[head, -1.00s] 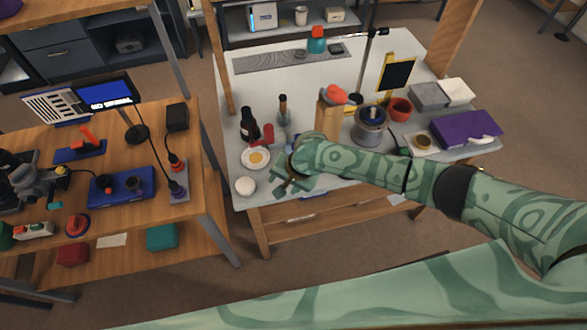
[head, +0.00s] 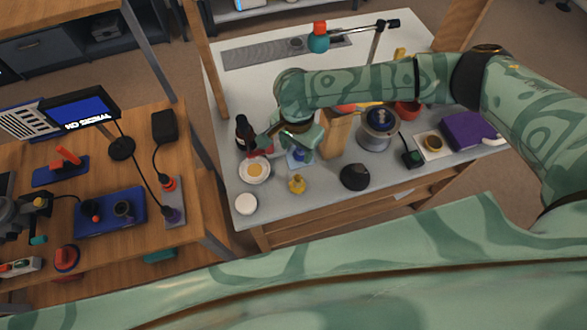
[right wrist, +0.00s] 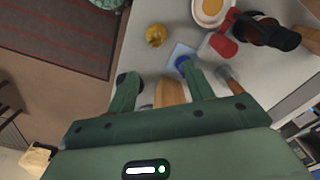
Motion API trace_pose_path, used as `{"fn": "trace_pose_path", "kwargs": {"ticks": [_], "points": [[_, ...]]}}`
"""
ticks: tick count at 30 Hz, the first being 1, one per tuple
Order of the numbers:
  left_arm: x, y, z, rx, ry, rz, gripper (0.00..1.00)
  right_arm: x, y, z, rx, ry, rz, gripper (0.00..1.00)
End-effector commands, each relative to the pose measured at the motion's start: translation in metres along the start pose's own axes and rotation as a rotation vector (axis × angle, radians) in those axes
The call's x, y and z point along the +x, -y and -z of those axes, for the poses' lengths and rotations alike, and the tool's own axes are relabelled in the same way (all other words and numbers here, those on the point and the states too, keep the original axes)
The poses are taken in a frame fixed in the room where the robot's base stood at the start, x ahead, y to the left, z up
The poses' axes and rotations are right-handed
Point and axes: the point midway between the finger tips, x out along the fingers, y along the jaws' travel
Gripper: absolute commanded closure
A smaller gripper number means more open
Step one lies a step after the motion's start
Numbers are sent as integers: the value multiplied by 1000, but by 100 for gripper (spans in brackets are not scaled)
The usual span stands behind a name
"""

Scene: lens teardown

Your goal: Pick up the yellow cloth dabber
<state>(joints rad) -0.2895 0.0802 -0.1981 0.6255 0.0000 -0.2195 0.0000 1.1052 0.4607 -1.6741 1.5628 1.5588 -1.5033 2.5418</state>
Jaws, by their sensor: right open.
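The yellow cloth dabber (head: 297,184) appears to be the small yellow knobbed piece standing near the front edge of the pale bench. It also shows in the right wrist view (right wrist: 155,36), beyond my fingertips and roughly in line with the gap between them. My right gripper (head: 282,150) is above the bench, behind the dabber in the head view and apart from it. In the right wrist view its two fingers (right wrist: 158,76) are spread wide, with nothing held between them. My left gripper is not in view.
A blue piece on a light pad (right wrist: 183,58) lies near one finger. A white dish (head: 255,170), dark bottle (head: 243,133) and white round item (head: 246,204) stand left. A wooden block (head: 333,137) and black dome (head: 355,176) stand right.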

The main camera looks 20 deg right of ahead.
Motion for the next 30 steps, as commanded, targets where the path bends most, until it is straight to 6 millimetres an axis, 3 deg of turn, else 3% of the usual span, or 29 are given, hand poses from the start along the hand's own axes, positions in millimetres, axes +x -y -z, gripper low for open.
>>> {"fn": "trace_pose_path", "kwargs": {"ticks": [12,20,27,30], "points": [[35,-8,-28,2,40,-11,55,94,-2,0,2,0,-4,48],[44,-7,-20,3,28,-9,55,117,-3,-1,-1,0,-2,48],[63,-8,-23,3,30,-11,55,156,-8,-3,-1,1,-3,48],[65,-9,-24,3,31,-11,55,162,-8,-3,-1,0,-1,48]]}}
